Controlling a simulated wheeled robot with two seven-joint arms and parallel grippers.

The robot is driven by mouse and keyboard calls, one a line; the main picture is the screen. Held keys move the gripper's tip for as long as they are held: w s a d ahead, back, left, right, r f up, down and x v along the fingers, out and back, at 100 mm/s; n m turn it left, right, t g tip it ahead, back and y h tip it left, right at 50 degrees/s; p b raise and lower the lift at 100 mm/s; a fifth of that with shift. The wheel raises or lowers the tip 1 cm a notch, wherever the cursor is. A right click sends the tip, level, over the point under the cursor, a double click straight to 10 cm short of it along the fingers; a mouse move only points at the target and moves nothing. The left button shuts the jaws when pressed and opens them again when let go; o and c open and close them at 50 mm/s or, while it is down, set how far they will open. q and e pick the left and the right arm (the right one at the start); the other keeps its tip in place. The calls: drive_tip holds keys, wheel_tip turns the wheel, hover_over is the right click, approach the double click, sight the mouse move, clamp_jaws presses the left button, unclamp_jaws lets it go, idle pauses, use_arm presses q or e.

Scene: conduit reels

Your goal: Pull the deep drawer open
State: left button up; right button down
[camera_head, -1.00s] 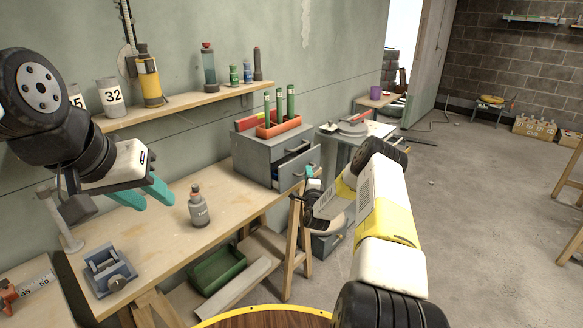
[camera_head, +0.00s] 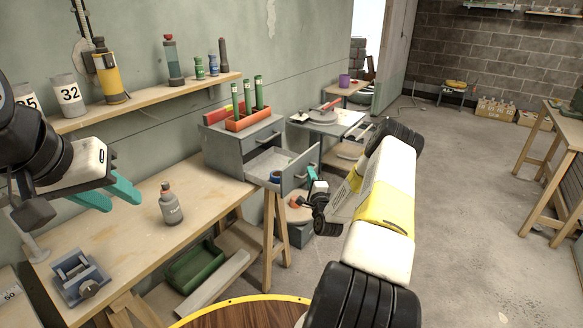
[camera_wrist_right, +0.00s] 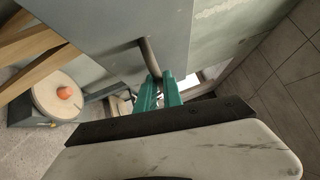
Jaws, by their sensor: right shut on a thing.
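The grey drawer cabinet (camera_head: 228,150) stands at the far end of the workbench. Its deep lower drawer (camera_head: 295,174) is pulled well out, and I can see into its pale inside. My right gripper (camera_head: 313,174) is at the front of the deep drawer. In the right wrist view, its teal fingers (camera_wrist_right: 160,82) are shut on the drawer's dark bar handle (camera_wrist_right: 149,57). My left gripper (camera_head: 124,202) hangs over the near part of the bench, its teal fingers apart and empty.
A grey bottle (camera_head: 171,204) and a blue-grey vice-like block (camera_head: 80,278) stand on the bench. An orange tray (camera_head: 252,122) with green tubes sits on the cabinet. A green bin (camera_head: 194,267) is below. The floor at right is open.

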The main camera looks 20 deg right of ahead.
drive_tip(key=shift+f, duration=0.1)
drive_tip(key=c, duration=1.5)
unclamp_jaws()
drive_tip(key=shift+s, duration=0.1)
drive_tip(key=s, duration=0.5)
drive_tip(key=s+a+f, duration=0.1)
drive_tip(key=s, duration=0.1)
drive_tip(key=shift+s, duration=0.25)
